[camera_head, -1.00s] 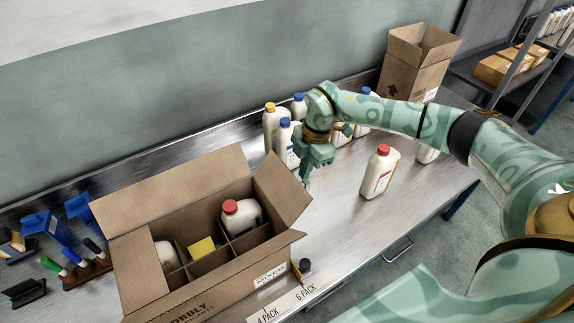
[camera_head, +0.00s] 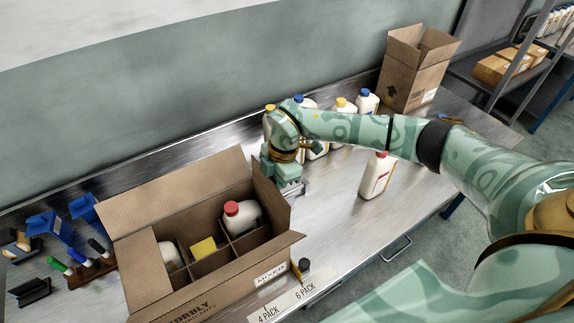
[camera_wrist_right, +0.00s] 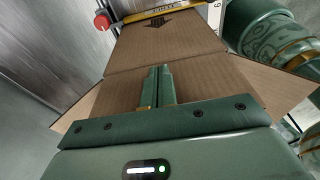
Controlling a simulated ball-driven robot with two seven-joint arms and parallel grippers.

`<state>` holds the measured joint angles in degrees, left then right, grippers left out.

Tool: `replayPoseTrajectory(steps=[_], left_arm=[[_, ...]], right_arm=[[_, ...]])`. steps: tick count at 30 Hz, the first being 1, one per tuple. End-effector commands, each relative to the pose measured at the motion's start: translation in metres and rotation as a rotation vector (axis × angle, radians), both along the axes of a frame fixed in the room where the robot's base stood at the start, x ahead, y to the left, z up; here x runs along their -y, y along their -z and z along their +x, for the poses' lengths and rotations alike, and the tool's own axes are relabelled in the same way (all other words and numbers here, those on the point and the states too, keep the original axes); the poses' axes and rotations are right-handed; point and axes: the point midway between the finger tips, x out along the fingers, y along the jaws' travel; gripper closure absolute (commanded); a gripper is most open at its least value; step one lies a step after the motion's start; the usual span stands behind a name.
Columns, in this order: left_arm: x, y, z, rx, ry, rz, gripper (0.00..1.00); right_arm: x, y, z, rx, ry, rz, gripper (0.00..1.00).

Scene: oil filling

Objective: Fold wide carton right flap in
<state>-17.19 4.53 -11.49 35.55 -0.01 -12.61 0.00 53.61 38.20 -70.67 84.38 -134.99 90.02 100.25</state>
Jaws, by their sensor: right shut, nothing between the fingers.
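The wide carton (camera_head: 190,304) stands open at the lower left of the head view. Its right flap (camera_head: 270,196) stands nearly upright. The far flap (camera_head: 175,190) is raised and the left flap (camera_head: 143,262) stands at the left end. Inside are a red-capped bottle (camera_head: 240,216) and a yellow item (camera_head: 203,248) in divided compartments. My right gripper (camera_head: 291,188) is just outside the right flap. In the wrist view my right gripper (camera_wrist_right: 158,70) is shut and empty, its fingertips over cardboard (camera_wrist_right: 205,75); contact is hard to tell. My left gripper is out of view.
A red-capped white bottle (camera_head: 375,176) stands right of my gripper. Several bottles stand behind my arm, and a tall open carton (camera_head: 415,75) stands at the back. Markers (camera_head: 98,248) and blue holders are on the left.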

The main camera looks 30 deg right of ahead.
Motion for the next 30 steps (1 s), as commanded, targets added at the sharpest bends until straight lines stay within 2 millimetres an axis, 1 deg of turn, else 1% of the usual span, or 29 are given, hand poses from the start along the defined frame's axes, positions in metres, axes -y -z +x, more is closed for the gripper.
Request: replayPoseTrajectory(steps=[1, 9, 12, 15, 19, 30], left_arm=[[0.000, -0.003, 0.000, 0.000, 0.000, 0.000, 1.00], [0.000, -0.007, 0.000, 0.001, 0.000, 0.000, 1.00], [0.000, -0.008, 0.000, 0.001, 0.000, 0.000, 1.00], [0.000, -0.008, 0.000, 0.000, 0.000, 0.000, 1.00], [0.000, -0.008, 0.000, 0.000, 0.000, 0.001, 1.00], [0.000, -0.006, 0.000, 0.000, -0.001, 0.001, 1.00]], right_arm=[[-0.010, -0.001, -0.001, -0.001, -0.003, 0.002, 1.00], [-0.055, -0.001, -0.005, -0.001, -0.003, 0.002, 1.00], [-0.071, 0.000, -0.006, -0.001, -0.002, 0.001, 1.00], [-0.082, 0.000, -0.007, -0.001, 0.000, 0.001, 1.00], [-0.087, 0.000, -0.007, -0.001, 0.000, 0.000, 1.00], [-0.086, 0.003, -0.007, -0.001, 0.001, 0.000, 1.00]])
